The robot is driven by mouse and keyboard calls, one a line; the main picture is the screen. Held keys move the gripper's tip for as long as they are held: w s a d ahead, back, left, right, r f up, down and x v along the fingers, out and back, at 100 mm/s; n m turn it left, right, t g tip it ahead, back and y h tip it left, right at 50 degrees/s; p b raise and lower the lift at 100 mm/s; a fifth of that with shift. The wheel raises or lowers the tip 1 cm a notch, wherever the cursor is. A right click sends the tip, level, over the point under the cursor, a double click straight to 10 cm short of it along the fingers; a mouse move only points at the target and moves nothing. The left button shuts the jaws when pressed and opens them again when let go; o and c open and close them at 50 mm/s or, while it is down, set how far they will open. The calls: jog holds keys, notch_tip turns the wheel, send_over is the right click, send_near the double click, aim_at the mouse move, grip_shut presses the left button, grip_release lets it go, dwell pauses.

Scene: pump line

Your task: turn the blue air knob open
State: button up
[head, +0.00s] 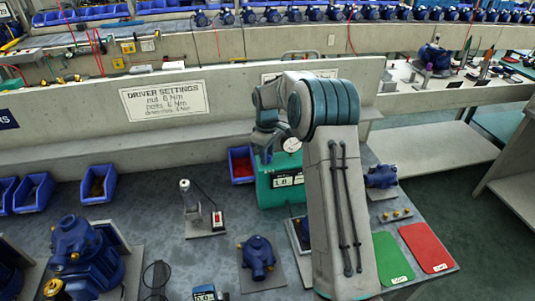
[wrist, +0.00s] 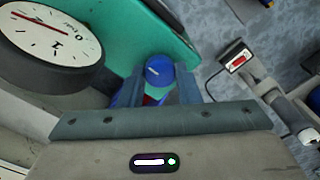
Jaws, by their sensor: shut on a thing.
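The blue air knob (wrist: 158,72) shows in the wrist view between the two fingers of my gripper (wrist: 160,88), with a pale line on its face. My gripper is shut on the knob's sides. A round white pressure gauge (wrist: 45,38) with a red needle is beside it at the upper left. The green air tank (wrist: 130,25) lies behind the knob. In the head view the green tank (head: 276,190) stands on the bench with its gauge (head: 292,145) on top. My arm covers part of the tank, and the knob is hidden there.
A red-switched tool stand (head: 205,215) is left of the tank; it also shows in the wrist view (wrist: 265,85). Blue pump parts (head: 258,255) lie in front. Green (head: 392,258) and red (head: 427,246) mats are at right. Blue bins (head: 98,184) line the back left.

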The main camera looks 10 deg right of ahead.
jog(key=shift+r, duration=0.1)
jog(key=o, duration=1)
notch_tip(320, 180, up, 14)
jog(key=shift+f+b, duration=0.1)
jog(key=shift+b, duration=0.55)
